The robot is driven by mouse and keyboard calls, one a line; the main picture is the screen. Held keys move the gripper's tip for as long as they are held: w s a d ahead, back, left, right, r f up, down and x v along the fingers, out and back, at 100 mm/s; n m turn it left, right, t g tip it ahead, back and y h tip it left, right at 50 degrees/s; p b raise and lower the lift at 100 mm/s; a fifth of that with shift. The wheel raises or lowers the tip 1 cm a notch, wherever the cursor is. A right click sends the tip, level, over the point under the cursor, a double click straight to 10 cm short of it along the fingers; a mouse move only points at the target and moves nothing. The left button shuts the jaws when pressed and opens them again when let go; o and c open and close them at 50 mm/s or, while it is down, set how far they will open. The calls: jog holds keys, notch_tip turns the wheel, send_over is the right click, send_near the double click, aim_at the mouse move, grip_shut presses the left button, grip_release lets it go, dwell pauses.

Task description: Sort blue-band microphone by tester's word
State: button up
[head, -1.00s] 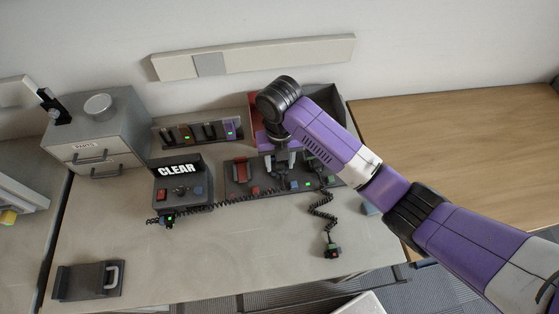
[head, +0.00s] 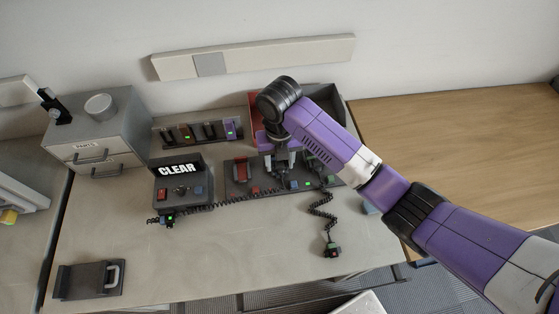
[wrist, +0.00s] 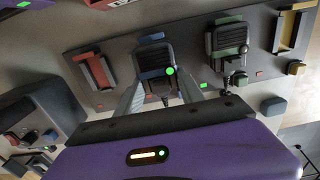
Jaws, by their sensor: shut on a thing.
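The blue-band microphone (wrist: 153,55) is dark, with a blue band, and sits at its place on the dark cradle panel in the wrist view. My gripper (wrist: 163,90) is shut on it, one finger on each side; in the head view my gripper (head: 280,165) is over the panel and largely hides the microphone. The tester (head: 181,190) stands to the left, its sign (head: 179,169) reading CLEAR in white. A green-band microphone (wrist: 228,42) sits in the neighbouring place, to the right in the wrist view.
A red cradle (wrist: 93,70) and a yellow cradle (wrist: 294,30) look empty. Behind are a charger rack (head: 200,132) and a red and a dark bin (head: 318,98). A grey drawer cabinet (head: 100,130) stands left.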

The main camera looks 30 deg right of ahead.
aim_at(280, 163)
jog(key=shift+f+b, duration=0.8)
jog(key=shift+f, duration=0.4)
dwell(0.4)
jog(key=o, duration=1.3)
jog(key=shift+o, duration=0.2)
jog(key=shift+r, duration=0.1)
notch_tip(280, 163, up, 8)
jog(key=shift+f+b, duration=0.15)
jog(key=shift+b, duration=0.3)
